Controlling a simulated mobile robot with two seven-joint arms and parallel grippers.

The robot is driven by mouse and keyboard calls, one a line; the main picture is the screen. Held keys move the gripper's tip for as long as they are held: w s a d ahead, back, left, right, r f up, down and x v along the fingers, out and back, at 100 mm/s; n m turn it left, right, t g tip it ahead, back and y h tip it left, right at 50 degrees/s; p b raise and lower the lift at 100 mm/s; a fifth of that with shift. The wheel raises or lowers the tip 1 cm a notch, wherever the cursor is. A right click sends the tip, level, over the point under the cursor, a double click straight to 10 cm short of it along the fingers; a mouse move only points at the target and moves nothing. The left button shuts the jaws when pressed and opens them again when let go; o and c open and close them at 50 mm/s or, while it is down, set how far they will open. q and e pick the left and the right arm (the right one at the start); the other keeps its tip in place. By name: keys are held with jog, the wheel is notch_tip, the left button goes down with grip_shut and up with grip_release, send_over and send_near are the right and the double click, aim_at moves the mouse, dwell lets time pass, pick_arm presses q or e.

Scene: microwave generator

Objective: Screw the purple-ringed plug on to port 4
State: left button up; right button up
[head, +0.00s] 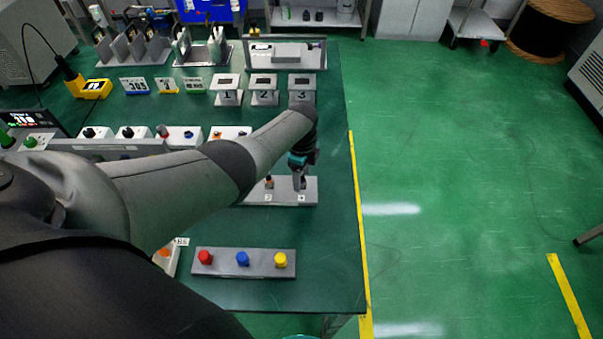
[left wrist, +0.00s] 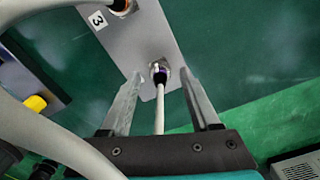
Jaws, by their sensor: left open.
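The grey port panel (head: 311,187) lies on the green table under my left gripper (head: 300,176); it also shows in the left wrist view (left wrist: 135,45). The purple-ringed plug (left wrist: 159,73) is at the metal collar of the panel port nearest my gripper, its white cable running back between the fingers. I cannot tell how far it is screwed in. That port's label is hidden in the wrist view; a 4 shows at this panel end in the head view. My left gripper (left wrist: 160,80) is open, one finger either side of the plug. My right gripper is out of view.
An orange-ringed plug (left wrist: 122,5) sits at the port beside label 3. A strip with red, blue and yellow buttons (head: 242,272) lies nearer me. Numbered stands (head: 264,97) are behind. The table's right edge is close, with open floor (head: 450,160) beyond.

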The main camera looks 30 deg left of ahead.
pick_arm(q)
jog(key=shift+r+p, duration=0.3)
jog(key=shift+r, duration=0.15)
notch_tip(320, 180, up, 14)
jog(key=p, duration=0.5)
jog(key=shift+r, duration=0.2)
